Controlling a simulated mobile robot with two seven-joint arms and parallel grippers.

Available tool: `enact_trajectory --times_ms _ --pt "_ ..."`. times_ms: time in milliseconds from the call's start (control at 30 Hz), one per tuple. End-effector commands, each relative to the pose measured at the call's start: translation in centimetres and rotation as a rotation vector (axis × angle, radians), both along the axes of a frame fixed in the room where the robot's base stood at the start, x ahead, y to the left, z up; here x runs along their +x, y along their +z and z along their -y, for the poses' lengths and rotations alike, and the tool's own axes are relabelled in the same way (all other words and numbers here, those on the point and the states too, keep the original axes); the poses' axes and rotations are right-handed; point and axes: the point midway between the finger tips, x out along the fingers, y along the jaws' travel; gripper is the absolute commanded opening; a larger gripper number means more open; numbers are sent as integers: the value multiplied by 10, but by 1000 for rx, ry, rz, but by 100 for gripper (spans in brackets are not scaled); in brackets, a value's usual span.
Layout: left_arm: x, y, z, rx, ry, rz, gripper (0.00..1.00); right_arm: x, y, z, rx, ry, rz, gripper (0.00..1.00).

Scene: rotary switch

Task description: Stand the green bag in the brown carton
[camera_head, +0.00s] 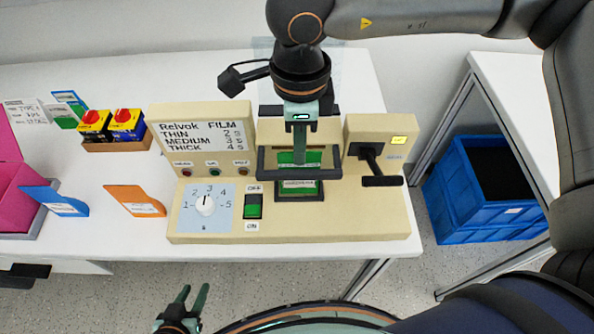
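A green bag with a white label (300,158) shows at the beige sealing machine, partly hidden by the machine's dark bar. A second green labelled patch (298,185) shows below the bar; I cannot tell whether it is the same bag. The brown carton (118,147) stands on the table at the left and holds two yellow and blue pieces with red tops. My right gripper (301,124) points down just above the bar; its fingertips and grip are unclear. My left gripper (194,293) is open and empty at the bottom, in front of the table.
The beige machine (330,222) has a numbered dial (205,204), a green rocker switch (254,206) and a black lever (376,165). Orange (135,198) and blue (57,198) labelled pieces lie left. A pink box (14,190) is further left. A blue crate (482,195) stands right.

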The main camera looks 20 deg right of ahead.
Motion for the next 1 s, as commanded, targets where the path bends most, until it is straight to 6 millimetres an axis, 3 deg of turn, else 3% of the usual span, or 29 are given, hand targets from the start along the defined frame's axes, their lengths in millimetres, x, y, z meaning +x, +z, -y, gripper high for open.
enact_trajectory --times_ms 200,1000 --pt "-6 1 -8 12 11 -16 40 1 18 0 1 -1 1 0" --pt "-5 31 -8 9 16 -4 40 0 74 0 1 0 1 0"
